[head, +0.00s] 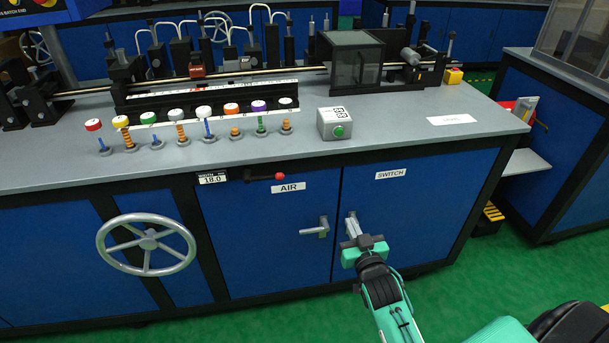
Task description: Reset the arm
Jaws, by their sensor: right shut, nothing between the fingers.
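My right gripper (351,226) is in front of the blue cabinet, at the left edge of the door marked SWITCH (425,200). Its fingers are shut with nothing between them, and they point up toward the door's handle area. Whether they touch the door or its handle I cannot tell, because the gripper covers that spot. My right arm (390,305), green and black, comes in from the bottom right. My left gripper is not in view.
The AIR door (260,235) has a grey handle (315,228) just left of my gripper. A handwheel (146,245) is at the left. A grey box with a green button (338,124) stands on the worktop (400,130). Green floor (270,325) is open in front.

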